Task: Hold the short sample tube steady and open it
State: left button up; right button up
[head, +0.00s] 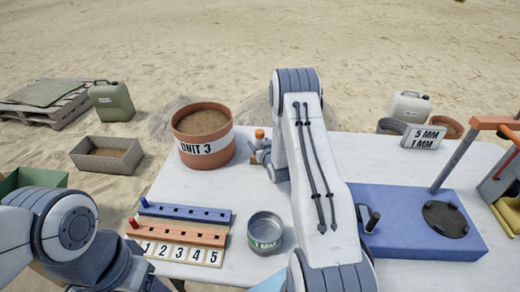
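A small tube with an orange cap (260,134) stands on the white table behind the reach of my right arm, just right of the large clay pot. Its lower part is partly hidden by my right gripper (263,156). The dark fingers of that gripper are close to the tube; whether they touch it or are closed on it I cannot tell. My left arm is at the lower left, and its gripper fingers do not show.
The sand-filled pot marked UNIT 3 (205,150) stands at the back left. A 1 MM sieve (265,231) sits in the middle front. A blue press base (415,222) fills the right side. A sign (423,137) stands at the back right.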

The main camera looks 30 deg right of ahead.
aim_at(260, 131)
grip_shut()
notch_tip(260, 131, up, 10)
jog(key=shift+r, duration=0.1)
jog(key=shift+c, duration=1.6)
grip_release()
grip_shut()
